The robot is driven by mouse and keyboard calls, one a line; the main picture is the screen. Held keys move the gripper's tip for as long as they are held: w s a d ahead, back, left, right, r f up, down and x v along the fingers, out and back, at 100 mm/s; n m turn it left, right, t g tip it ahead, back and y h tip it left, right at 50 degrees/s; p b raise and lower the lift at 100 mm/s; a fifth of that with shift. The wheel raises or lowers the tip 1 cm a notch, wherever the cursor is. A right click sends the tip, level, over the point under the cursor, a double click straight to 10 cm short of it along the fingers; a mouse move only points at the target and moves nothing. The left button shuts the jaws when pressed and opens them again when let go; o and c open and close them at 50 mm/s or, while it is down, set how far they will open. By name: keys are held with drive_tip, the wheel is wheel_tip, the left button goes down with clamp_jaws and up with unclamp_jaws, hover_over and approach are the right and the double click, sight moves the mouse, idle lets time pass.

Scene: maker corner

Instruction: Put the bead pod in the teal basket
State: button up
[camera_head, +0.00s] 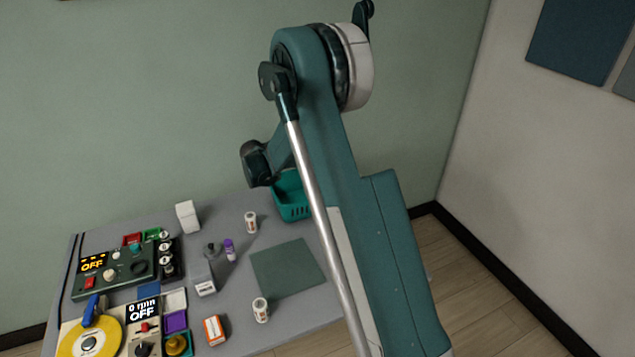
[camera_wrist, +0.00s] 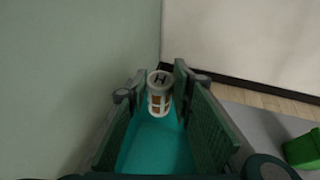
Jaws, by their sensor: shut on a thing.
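The bead pod (camera_wrist: 160,92) shows in the wrist view as a small white cage-like cylinder with orange-brown contents and a dark mark like an H on its lid. My gripper (camera_wrist: 162,88) is shut on it, with a dark green finger on each side. Whether the pod touches the basket cannot be told. In the head view the teal basket (camera_head: 294,206) stands at the table's back right, partly covered by my arm. My fingers and the held pod are hidden there.
A grey-green mat (camera_head: 288,268) lies in front of the basket. White canisters stand at its back (camera_head: 251,222) and front (camera_head: 261,310). A purple-capped bottle (camera_head: 230,251), a white box (camera_head: 187,216), an orange-white box (camera_head: 214,330) and a control panel (camera_head: 115,270) are left.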

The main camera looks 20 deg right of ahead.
wheel_tip(320, 180, down, 8)
drive_tip(key=shift+f+b, duration=0.1)
drive_tip(key=shift+b, duration=0.5)
drive_tip(key=shift+f+b, duration=0.4)
drive_tip(key=shift+f, duration=1.8)
drive_tip(key=shift+f, duration=0.1)
drive_tip(key=o, duration=0.9)
